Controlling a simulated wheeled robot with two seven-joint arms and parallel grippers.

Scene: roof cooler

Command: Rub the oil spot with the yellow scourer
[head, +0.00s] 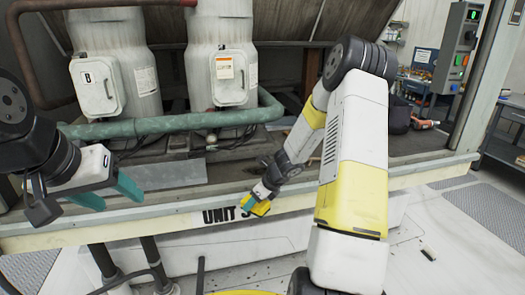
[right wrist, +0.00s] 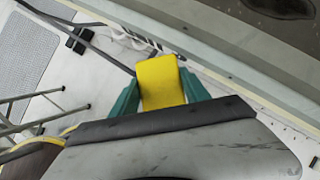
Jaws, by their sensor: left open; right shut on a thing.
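The yellow scourer (head: 258,208) is in my right gripper (head: 260,200), over the front rim of the cooler unit beside the "UNIT" lettering. In the right wrist view the scourer (right wrist: 160,80) sits between the two teal fingers of my right gripper (right wrist: 160,92), which is shut on it. A dark patch (right wrist: 283,7) that looks like the oil spot lies on the grey surface at the top right of that view, apart from the scourer. I cannot clearly make out the spot in the head view. My left gripper (head: 108,194) is open and empty at the left, near the rim.
Two pale compressor tanks (head: 110,70) (head: 220,65) stand at the back of the unit, with a green pipe (head: 200,120) in front. A loose flat metal plate (head: 165,175) lies on the deck. A control box (head: 457,47) is at the right.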

